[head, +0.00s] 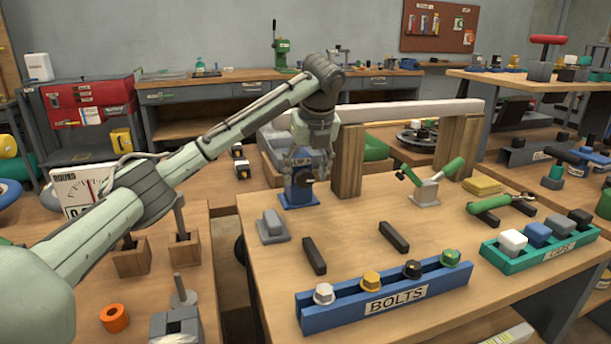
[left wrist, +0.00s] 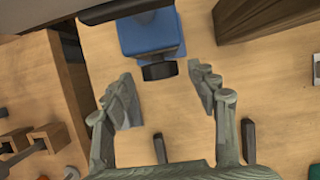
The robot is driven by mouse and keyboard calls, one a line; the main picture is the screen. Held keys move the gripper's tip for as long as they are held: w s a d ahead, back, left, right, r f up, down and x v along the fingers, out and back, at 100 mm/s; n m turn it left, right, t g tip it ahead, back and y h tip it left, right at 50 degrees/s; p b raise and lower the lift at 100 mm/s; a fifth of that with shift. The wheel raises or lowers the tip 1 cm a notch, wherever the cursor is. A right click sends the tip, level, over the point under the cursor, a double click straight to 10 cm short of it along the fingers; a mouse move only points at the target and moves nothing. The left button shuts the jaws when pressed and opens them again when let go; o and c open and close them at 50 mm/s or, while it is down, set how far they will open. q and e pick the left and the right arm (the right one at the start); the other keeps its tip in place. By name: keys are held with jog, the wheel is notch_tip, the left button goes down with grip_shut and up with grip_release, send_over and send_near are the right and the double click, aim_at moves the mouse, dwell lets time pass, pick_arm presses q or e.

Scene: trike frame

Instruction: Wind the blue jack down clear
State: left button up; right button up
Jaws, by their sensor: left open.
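The blue jack (head: 299,196) stands on the wooden table beside the left wooden post, its upper part hidden behind my gripper in the head view. In the left wrist view the blue jack (left wrist: 150,35) shows with a dark bar on top and a dark knob (left wrist: 160,70) on its near side. My left gripper (head: 306,165) is at the jack, pointing down. In the left wrist view the left gripper (left wrist: 166,88) is open, its fingers spread to either side just short of the knob, with nothing between them. My right gripper is not in view.
A pale beam (head: 410,111) lies across two wooden posts (head: 348,162). A grey block (head: 271,226), dark bars (head: 314,256), a green clamp (head: 432,182) and a blue BOLTS rack (head: 385,291) stand on the table. The table's middle is mostly clear.

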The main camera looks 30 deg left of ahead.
pick_arm(q)
jog(key=shift+w+a+f, duration=0.25)
jog(key=shift+f, duration=0.4)
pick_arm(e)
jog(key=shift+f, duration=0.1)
pick_arm(q)
jog(key=c, duration=1.1)
jog(key=shift+c, duration=0.2)
jog(key=t+h, duration=0.2)
jog(key=n+t+h, duration=0.1)
jog(key=shift+s+a+f+t, duration=0.1)
jog(key=shift+s+a+t, duration=0.15)
jog(key=shift+t, duration=0.15)
jog(key=shift+t+h, duration=0.4)
jog(key=shift+t, duration=0.2)
jog(key=shift+n, duration=0.3)
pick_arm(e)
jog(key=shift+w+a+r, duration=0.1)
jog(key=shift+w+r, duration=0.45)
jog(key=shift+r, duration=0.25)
